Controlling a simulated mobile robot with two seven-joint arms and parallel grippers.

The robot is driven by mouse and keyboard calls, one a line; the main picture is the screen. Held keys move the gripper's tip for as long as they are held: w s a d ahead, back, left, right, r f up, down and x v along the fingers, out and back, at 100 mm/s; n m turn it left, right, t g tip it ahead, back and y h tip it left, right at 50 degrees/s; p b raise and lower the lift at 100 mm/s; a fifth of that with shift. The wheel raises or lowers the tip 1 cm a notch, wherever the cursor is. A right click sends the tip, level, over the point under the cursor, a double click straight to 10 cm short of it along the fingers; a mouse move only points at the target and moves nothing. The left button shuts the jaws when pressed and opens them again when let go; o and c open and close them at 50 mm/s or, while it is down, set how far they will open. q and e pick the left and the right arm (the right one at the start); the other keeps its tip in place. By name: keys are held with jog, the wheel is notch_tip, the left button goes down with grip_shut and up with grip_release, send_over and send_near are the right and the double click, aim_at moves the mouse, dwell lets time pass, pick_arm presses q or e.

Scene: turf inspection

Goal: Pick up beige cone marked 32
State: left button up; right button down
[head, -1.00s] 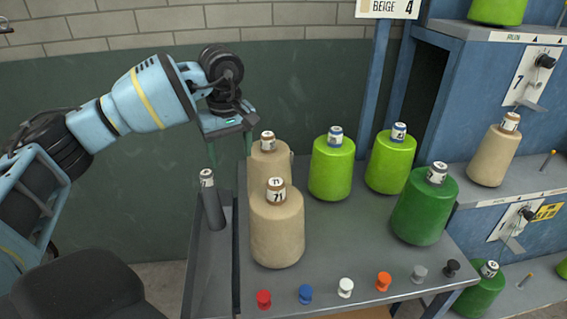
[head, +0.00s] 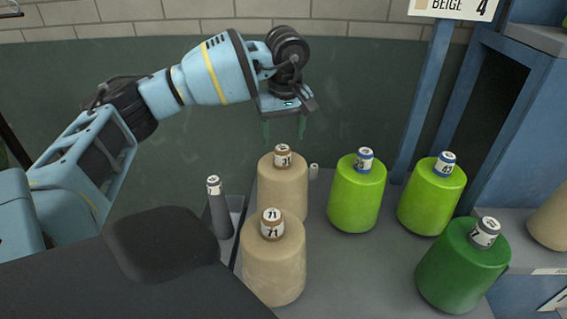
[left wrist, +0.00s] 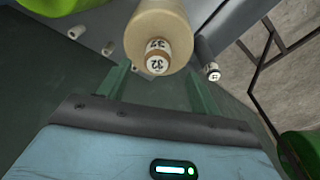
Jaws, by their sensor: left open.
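The beige cone (head: 283,190) at the back left of the grey table has a brown-banded top label; in the left wrist view the cone (left wrist: 158,20) shows a label that seems to read 32. My left gripper (head: 284,133) is open and empty, its two green fingers pointing down, just above the cone's top in the head view. In the left wrist view the gripper's fingers (left wrist: 160,72) lie on either side of the cone's label end, apart from it. A second beige cone (head: 273,268), marked 71, stands in front. My right gripper is not in view.
Two lime green cones (head: 357,200) (head: 431,203) stand to the right, with a dark green cone (head: 462,272) nearer. A slim grey tube (head: 218,208) stands left of the beige cones. A blue post (head: 427,100) rises behind the table (head: 350,280).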

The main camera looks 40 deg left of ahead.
aim_at(282, 148)
pick_arm(q)
jog(key=shift+f, duration=0.5)
jog(key=shift+w+a+f, duration=0.15)
jog(key=shift+f, duration=0.35)
jog(key=f, duration=0.3)
jog(key=shift+w+a+f, duration=0.2)
jog(key=shift+a, duration=0.15)
jog(key=shift+f, duration=0.5)
jog(key=shift+c, duration=0.7)
jog(key=c, duration=1)
grip_shut()
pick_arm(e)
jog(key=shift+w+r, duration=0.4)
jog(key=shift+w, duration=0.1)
